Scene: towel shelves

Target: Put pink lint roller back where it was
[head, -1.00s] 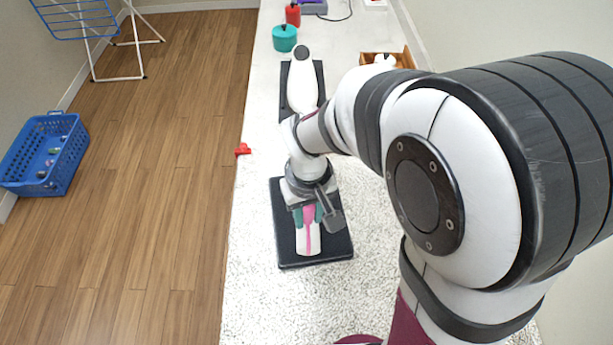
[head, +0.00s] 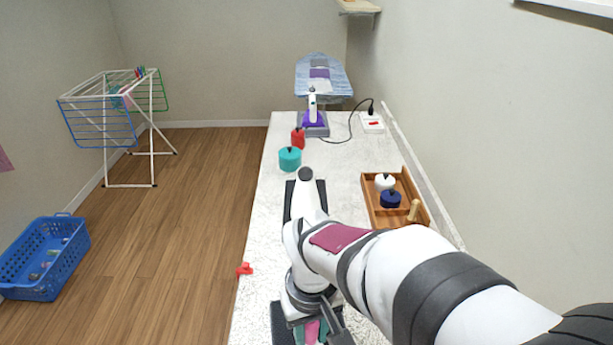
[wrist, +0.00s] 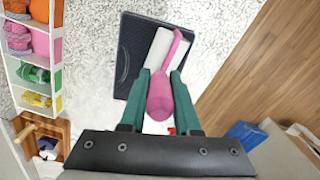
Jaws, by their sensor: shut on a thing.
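My gripper (head: 311,333) is low in the head view, over the near dark mat (head: 279,322). In the wrist view its two teal fingers (wrist: 159,88) are shut on the pink lint roller (wrist: 160,98), around its handle. The roller's white roll (wrist: 158,50) points away from my gripper and overlaps the dark mat (wrist: 126,72). I cannot tell whether the roll touches the mat. In the head view only a bit of the pink handle (head: 312,329) shows; my arm and the frame edge hide the rest.
A teal pot (head: 290,159) and a red bottle (head: 298,139) stand farther along the counter. A wooden tray (head: 369,205) with small jars is on the right. A red clip (head: 244,269) lies at the left edge. A white shelf (wrist: 57,75) holds folded towels.

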